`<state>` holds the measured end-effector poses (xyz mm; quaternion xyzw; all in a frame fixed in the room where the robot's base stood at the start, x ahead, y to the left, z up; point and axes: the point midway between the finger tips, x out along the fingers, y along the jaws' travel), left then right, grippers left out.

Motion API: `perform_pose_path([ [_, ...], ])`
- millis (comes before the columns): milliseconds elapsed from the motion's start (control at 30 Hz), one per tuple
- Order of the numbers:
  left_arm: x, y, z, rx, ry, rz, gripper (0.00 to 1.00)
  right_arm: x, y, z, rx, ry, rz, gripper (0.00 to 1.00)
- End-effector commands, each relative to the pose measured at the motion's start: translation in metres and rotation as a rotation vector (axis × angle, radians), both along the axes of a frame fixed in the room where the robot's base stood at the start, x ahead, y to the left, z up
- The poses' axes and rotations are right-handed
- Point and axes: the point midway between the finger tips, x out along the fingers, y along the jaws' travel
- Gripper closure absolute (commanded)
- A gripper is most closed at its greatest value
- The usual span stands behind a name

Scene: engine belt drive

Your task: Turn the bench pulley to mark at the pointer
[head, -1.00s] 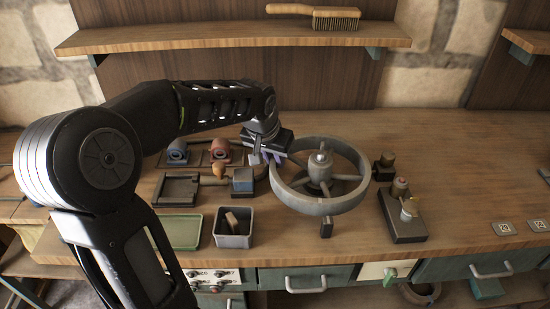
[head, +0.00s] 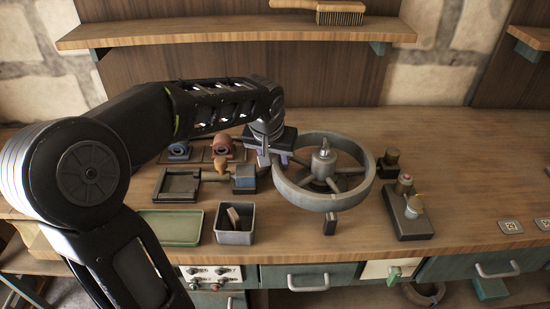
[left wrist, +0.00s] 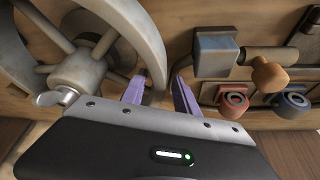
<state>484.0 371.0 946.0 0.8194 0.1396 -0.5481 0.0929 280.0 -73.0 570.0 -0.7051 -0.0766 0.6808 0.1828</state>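The bench pulley (head: 283,186) is a large grey spoked wheel lying flat on the bench, with a raised hub (head: 323,166). In the left wrist view its rim (left wrist: 150,48) and spokes fill the upper left. A small dark block (head: 329,224), possibly the pointer, stands at the pulley's front edge. I cannot make out a mark on the rim. My left gripper (head: 273,158) is at the pulley's left rim. In the left wrist view its purple fingers (left wrist: 159,94) are apart, one on the rim's inner side and one outside; contact cannot be told. My right gripper is not in view.
Left of the pulley are a blue-grey block (head: 244,180), a red bearing-like part (head: 222,145), a green tray (head: 170,228) and a grey bin (head: 234,236). A dark stand with knobs (head: 408,216) is close on the right. The bench beyond it is mostly clear.

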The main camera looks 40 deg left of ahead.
Motion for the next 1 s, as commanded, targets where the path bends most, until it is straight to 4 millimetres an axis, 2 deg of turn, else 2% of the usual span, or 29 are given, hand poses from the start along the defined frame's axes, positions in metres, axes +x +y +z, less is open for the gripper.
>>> perform_pose_path([
  [233, -0.004, -0.002, 0.014, 0.0, -0.003, 0.0, 0.64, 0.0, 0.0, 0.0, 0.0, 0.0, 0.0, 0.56],
  [600, -0.025, -0.009, 0.066, 0.001, -0.003, 0.001, 0.64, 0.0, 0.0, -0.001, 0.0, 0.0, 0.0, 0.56],
  [733, -0.028, -0.01, 0.072, 0.0, -0.001, 0.0, 0.64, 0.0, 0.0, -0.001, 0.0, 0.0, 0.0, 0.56],
  [1000, -0.028, -0.01, 0.072, 0.0, 0.0, 0.0, 0.64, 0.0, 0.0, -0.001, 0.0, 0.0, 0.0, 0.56],
])
